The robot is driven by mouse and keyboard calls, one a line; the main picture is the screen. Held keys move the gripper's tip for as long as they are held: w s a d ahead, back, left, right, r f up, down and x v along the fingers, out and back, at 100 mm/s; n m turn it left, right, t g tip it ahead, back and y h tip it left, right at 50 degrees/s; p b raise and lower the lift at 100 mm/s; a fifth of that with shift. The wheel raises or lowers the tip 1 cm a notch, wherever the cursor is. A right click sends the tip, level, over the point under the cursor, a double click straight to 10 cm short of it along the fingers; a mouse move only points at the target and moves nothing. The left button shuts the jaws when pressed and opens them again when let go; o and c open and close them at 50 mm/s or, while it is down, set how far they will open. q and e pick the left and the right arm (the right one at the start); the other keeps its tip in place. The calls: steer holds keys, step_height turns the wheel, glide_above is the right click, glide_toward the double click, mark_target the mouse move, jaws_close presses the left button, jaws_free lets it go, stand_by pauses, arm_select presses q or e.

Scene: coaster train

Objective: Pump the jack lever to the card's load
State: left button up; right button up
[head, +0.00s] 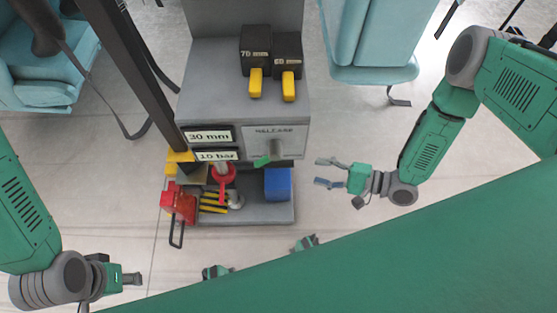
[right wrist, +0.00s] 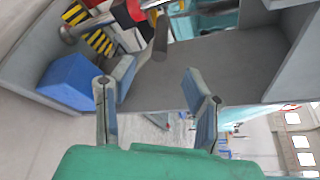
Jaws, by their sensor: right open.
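The card plates on the grey stand's front read 30 mm (head: 207,136) and 10 bar (head: 216,156) in the head view. A red unit (head: 179,203) with a black loop handle (head: 177,233) sits low at the stand's left; I cannot tell whether this loop is the jack lever. A red ring-shaped part (head: 222,178) is beside it. The RELEASE panel (head: 283,141) has a grey knob and a green tip. My right gripper (head: 323,173) is open and empty, right of the stand; its fingers show in the right wrist view (right wrist: 158,95). My left gripper (head: 133,279) is at lower left, its opening unclear.
Black blocks marked 70 mm (head: 255,45) and apparently 60 mm (head: 287,50), with yellow tabs, stand on top. A blue block (head: 278,184) sits on the lower shelf, near yellow-black striped parts (head: 213,201). A dark post (head: 132,65) rises at left. Teal seats (head: 372,45) stand behind.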

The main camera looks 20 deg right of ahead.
mark_target(281, 165)
steer(key=b+x, duration=0.2)
steer(key=x, duration=1)
steer(key=shift+w+a+f, duration=0.1)
steer(key=shift+w+a, duration=0.1)
steer(key=shift+a, duration=0.1)
jaws_close()
